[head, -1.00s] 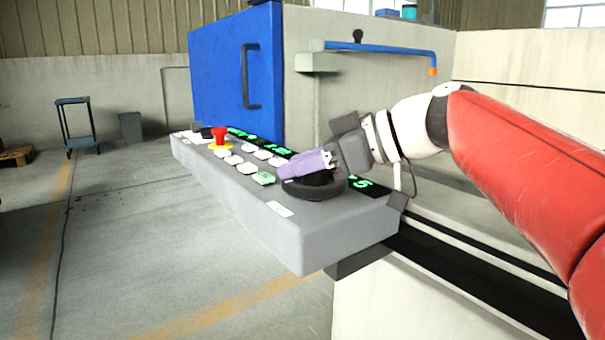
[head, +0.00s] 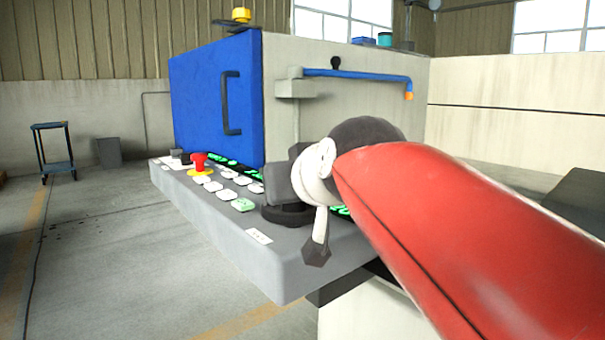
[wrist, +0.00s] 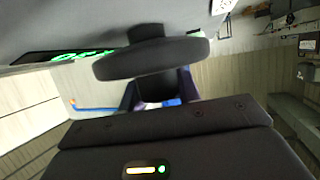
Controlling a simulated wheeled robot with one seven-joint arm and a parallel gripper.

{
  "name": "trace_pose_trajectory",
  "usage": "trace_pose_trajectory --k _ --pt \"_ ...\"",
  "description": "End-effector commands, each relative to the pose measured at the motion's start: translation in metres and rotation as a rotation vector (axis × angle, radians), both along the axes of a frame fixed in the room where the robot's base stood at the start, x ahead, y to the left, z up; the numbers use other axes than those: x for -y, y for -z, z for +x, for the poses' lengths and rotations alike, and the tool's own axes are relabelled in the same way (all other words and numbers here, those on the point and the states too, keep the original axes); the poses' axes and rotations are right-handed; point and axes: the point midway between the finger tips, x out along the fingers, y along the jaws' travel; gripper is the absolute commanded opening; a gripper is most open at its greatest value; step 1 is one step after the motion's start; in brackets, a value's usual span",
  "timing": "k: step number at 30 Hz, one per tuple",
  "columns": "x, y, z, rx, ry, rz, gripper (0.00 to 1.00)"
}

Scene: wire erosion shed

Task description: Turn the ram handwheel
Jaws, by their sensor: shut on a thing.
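The ram handwheel (head: 287,214) is a dark round wheel on the near end of the grey sloping control panel (head: 275,262). The arm partly covers it in the head view. In the wrist view the handwheel (wrist: 150,60) shows edge-on as a dark disc on a short hub. In the head view the fingertips are hidden behind my wrist, so the exact contact cannot be seen.
A red emergency stop button (head: 199,161), pale keys (head: 229,173) and green displays share the panel. Behind it stand a blue door (head: 213,105) with a dark handle and a blue pipe (head: 360,76). The floor left of the panel is clear; a small blue cart (head: 53,150) stands far left.

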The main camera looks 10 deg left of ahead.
Motion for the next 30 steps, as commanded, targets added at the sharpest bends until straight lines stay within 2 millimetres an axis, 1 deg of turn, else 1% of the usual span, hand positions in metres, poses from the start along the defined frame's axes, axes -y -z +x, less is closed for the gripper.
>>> trace_pose_trajectory --k 6,12,18,29,30 --pt "0.0033 0.0015 0.0012 -0.009 0.136 -0.010 0.10" --pt "0.0044 0.0036 0.0018 -0.011 0.208 -0.008 0.10" --pt "0.0043 0.0050 0.0016 -0.013 0.237 -0.008 0.10" --pt "0.0040 0.0061 0.0014 -0.014 0.239 -0.007 0.10" --pt "0.0040 0.0061 0.0014 -0.014 0.239 -0.007 0.34"
